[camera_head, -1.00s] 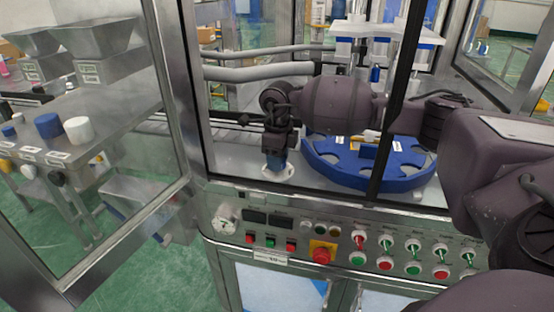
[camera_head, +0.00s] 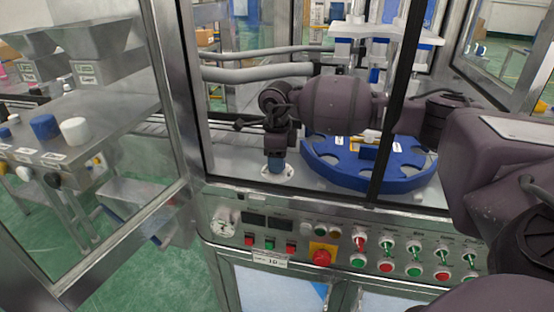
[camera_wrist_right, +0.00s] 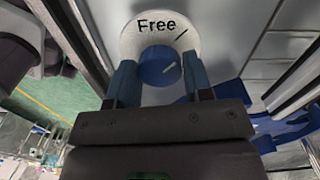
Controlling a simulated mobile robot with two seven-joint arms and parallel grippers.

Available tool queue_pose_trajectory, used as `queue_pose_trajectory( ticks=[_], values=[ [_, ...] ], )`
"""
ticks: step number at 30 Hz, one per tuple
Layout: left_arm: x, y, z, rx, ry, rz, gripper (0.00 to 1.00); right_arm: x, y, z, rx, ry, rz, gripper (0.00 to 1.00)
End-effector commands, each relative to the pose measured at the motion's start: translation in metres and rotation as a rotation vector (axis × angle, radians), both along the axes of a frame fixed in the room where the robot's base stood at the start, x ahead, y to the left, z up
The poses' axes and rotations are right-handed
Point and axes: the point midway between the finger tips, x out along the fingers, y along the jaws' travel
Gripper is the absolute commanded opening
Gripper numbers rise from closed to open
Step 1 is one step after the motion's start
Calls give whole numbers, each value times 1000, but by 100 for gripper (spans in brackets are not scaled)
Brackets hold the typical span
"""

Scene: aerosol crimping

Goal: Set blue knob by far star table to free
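The blue knob (camera_wrist_right: 158,66) sits on a white round dial (camera_wrist_right: 133,42) marked "Free" in the right wrist view. A short pale line on the knob slants up to the right; a dark line on the dial beside "Free" slants likewise. My right gripper (camera_wrist_right: 160,72) has one finger on each side of the knob, with almost no visible gap. In the head view, my right gripper (camera_head: 277,152) points down onto the knob (camera_head: 277,166) at the left of the blue star table (camera_head: 350,178). My left gripper is out of view.
A control panel with an emergency stop (camera_head: 321,257) and several buttons lies below the deck. A glass door (camera_head: 95,150) stands open at left.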

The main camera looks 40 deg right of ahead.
Motion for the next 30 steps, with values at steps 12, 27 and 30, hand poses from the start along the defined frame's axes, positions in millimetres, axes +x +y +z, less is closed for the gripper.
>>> queue_pose_trajectory(
  ticks=[12, 27, 30],
  values=[
    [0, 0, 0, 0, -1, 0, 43, 0, 0, 1, 0, 0, -2, 69],
    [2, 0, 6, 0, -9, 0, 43, 1, 0, 72, 0, -4, -2, 69],
    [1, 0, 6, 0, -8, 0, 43, 0, 0, 87, 0, -3, -1, 69]
  ],
)
